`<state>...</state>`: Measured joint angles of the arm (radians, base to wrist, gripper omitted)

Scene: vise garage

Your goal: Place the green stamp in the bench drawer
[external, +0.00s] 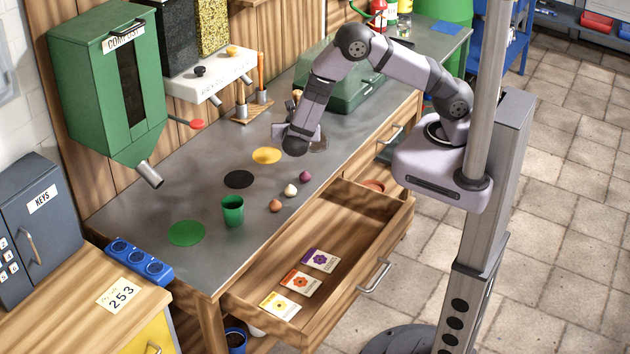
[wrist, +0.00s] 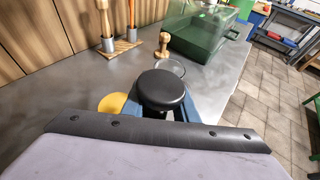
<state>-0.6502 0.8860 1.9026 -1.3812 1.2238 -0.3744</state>
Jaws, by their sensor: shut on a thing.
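My gripper (external: 300,136) is over the far part of the grey bench. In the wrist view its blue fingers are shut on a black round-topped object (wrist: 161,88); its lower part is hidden. A small wooden-handled stamp (wrist: 164,44) stands upright on the bench beyond the gripper; I cannot tell its colour underneath. No stamp that is clearly green shows. The bench drawer (external: 349,286) is pulled open at the front, below and in front of my gripper. Several seed packets (external: 301,281) lie in its near-left part, and its right part looks mostly bare.
A green cup (external: 232,210), a green disc (external: 186,233), a black disc (external: 239,179), a yellow disc (external: 267,155) and small round items (external: 290,190) are on the bench. A green box (external: 352,88) stands behind the gripper. A green compost bin (external: 108,85) hangs at the left.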

